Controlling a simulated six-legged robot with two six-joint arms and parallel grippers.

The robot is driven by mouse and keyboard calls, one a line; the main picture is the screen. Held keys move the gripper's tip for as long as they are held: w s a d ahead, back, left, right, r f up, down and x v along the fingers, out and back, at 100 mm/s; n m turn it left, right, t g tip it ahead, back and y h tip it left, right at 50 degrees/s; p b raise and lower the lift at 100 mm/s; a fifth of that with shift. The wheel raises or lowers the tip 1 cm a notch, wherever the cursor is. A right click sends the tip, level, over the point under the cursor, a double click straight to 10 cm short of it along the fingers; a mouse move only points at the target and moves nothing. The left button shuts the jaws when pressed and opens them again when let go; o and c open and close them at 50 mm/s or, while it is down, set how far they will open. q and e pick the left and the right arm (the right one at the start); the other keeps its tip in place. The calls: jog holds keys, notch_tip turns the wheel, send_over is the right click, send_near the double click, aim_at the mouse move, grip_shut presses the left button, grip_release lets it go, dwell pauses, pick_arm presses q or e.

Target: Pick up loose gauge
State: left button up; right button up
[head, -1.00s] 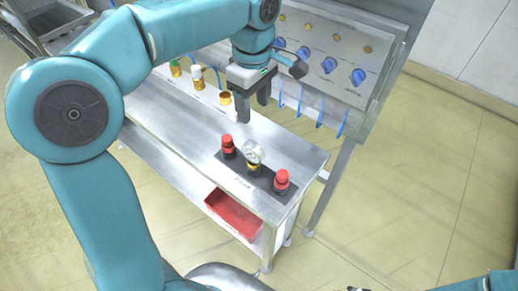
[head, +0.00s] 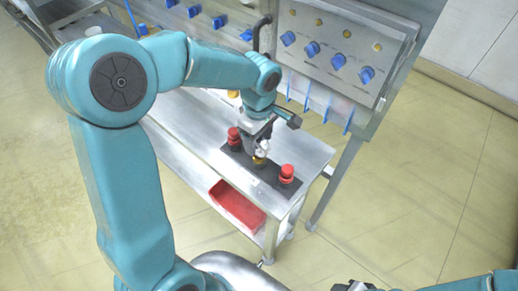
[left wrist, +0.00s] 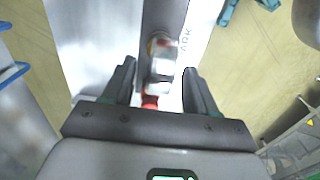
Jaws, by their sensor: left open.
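The loose gauge (head: 264,147), round and pale with a brass fitting, stands on a dark strip (head: 280,185) on the metal bench, between two red-capped fittings. My left gripper (head: 258,143) is open, pointing down right at the gauge and partly hiding it. In the left wrist view, the gauge (left wrist: 161,66) is blurred and lies between the two spread fingers (left wrist: 159,75). Whether a finger touches it I cannot tell. A dark part of my right gripper (head: 355,286) shows at the bottom edge of the head view; its jaws are not clear.
Red-capped fittings stand left (head: 234,137) and right (head: 287,174) of the gauge, close to my left gripper. A panel with blue knobs (head: 338,61) and hanging blue tubes rises behind the bench. A red bin (head: 238,205) sits on the lower shelf. The floor at right is clear.

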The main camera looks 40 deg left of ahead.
pick_arm(q)
jog(key=shift+d+f, duration=0.1)
jog(key=shift+f, duration=0.8)
grip_shut()
